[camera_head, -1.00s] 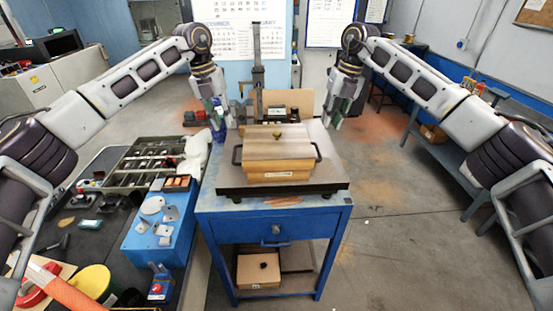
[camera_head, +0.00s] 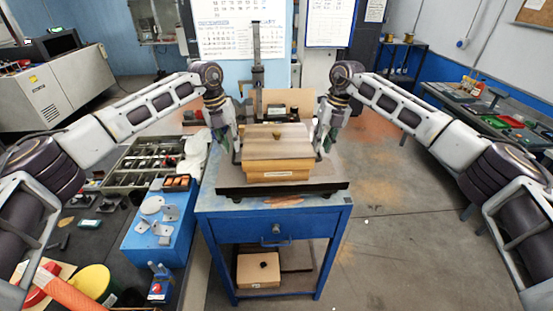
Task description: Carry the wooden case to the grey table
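The wooden case (camera_head: 277,150) has a small knob on its lid and a dark handle on each side. It rests on a dark plate (camera_head: 232,188) on top of a blue workbench with a drawer. My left gripper (camera_head: 230,150) is at the left handle, its fingers pointing down and apart. My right gripper (camera_head: 322,149) is at the right handle in the same pose, with its fingers also apart. The fingers partly hide the handles, and I cannot tell whether they touch them. I cannot identify a grey table with certainty.
A blue box with metal plates (camera_head: 151,232) and a tray of tools (camera_head: 148,160) stand at the left. Open floor (camera_head: 410,240) lies right of the workbench. A vertical post stands behind the case.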

